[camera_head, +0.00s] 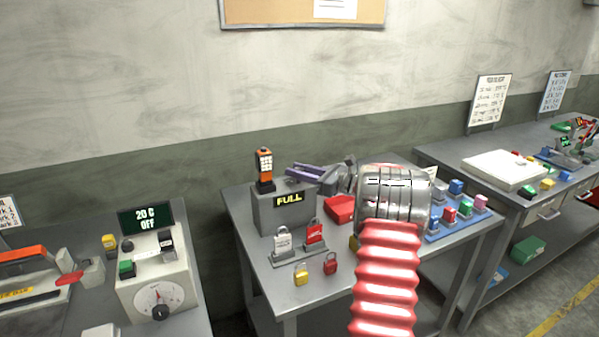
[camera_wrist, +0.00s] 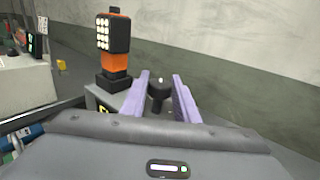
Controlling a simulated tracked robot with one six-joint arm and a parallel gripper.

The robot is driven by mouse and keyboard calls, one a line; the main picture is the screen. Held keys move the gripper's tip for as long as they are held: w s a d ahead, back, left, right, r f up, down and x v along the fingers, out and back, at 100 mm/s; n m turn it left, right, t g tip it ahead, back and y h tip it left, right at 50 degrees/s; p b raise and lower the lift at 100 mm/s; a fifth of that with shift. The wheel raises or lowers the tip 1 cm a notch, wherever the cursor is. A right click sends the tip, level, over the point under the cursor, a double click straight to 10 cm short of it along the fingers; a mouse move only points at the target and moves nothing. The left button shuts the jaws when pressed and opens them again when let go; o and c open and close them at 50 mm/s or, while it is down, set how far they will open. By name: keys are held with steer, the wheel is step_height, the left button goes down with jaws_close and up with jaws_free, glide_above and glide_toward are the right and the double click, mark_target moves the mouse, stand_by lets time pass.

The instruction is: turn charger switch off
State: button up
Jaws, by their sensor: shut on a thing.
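The charger (camera_head: 285,212) is a grey box on the middle bench, with a lit display reading FULL. An orange and black handheld device (camera_head: 265,168) stands upright on its top left; it also shows in the wrist view (camera_wrist: 114,48). My gripper (camera_head: 294,170) reaches in from the right over the charger's top. Its purple fingers (camera_wrist: 160,78) are shut on a black switch knob (camera_wrist: 159,92) with a pale mark on its top. The knob is hidden in the head view.
Yellow (camera_head: 301,276) and red (camera_head: 331,264) padlocks lie nearer the edge. A red block (camera_head: 341,209) sits right of the charger. The wall is close behind.

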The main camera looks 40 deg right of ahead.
steer(key=shift+n+g+y, duration=0.5)
steer(key=shift+n+y, duration=0.3)
steer(key=shift+y, duration=0.4)
steer(key=shift+n+y, duration=0.3)
steer(key=shift+y, duration=0.1)
steer(key=o, duration=1.1)
steer(key=shift+c, duration=0.2)
steer(key=v, duration=1.3)
steer(key=shift+s+d+r, duration=0.15)
steer(key=shift+s+d, duration=0.05)
steer(key=shift+s, duration=0.1)
